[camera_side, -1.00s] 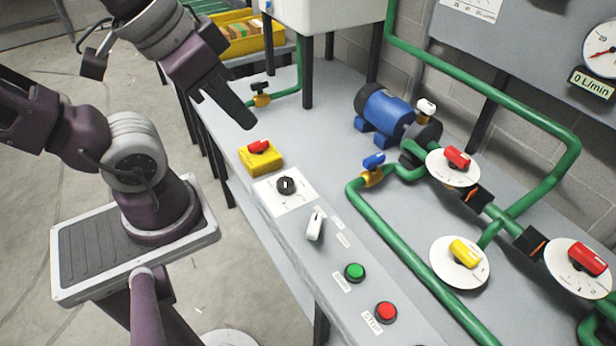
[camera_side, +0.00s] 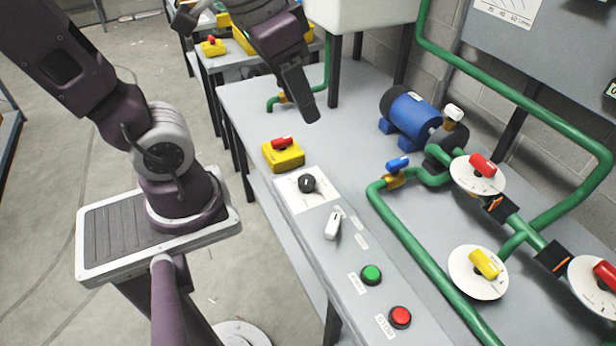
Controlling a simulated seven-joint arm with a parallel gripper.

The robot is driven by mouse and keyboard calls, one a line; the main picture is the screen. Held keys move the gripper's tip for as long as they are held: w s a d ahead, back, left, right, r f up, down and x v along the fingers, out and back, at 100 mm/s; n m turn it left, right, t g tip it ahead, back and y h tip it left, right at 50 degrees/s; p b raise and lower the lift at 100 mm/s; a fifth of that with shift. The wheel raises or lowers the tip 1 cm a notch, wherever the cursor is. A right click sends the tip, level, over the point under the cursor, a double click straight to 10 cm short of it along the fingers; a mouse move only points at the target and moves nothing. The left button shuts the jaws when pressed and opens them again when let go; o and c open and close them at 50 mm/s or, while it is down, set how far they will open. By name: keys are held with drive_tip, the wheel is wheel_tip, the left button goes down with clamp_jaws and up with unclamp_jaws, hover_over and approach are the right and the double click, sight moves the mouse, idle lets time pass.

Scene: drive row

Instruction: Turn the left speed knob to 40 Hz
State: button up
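A black knob (camera_side: 307,183) with a pale pointer mark sits on a white square dial plate (camera_side: 292,202) on the near bench. The scale print is too small to read. My gripper (camera_side: 305,112) hangs above the bench, beyond the knob and the yellow switch box, apart from both. It points down and is seen edge-on, so the gap between its fingers does not show. Nothing is visibly held. I see only one such black knob clearly, and cannot tell from a label whether it is the left one.
A yellow box with a red switch (camera_side: 283,153) stands just beyond the dial plate. A white lever (camera_side: 333,225), green button (camera_side: 371,274) and red button (camera_side: 400,316) line the front edge. Green pipes (camera_side: 420,255), a blue motor (camera_side: 410,113) and valve dials fill the right.

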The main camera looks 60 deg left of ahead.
drive_tip(key=o, duration=0.3)
drive_tip(key=w+a+f+g, duration=0.1)
drive_tip(key=w, duration=0.1)
drive_tip(key=w+a+f+g, duration=0.1)
drive_tip(key=w+f, duration=0.1)
drive_tip(key=w, duration=0.1)
drive_tip(key=w+a+f, duration=0.2)
drive_tip(key=w, duration=0.1)
drive_tip(key=shift+w+f+g, duration=0.25)
drive_tip(key=shift+g, duration=0.15)
drive_tip(key=m+g+y, duration=0.1)
drive_tip(key=m+g, duration=0.1)
drive_tip(key=g, duration=0.3)
approach(307, 179)
drive_tip(key=shift+m, duration=0.3)
drive_tip(key=x, duration=0.8)
drive_tip(key=shift+s+f, duration=0.1)
drive_tip(key=shift+f, duration=0.3)
drive_tip(key=c, duration=1.4)
drive_tip(key=shift+o, duration=0.2)
drive_tip(key=shift+g, duration=0.3)
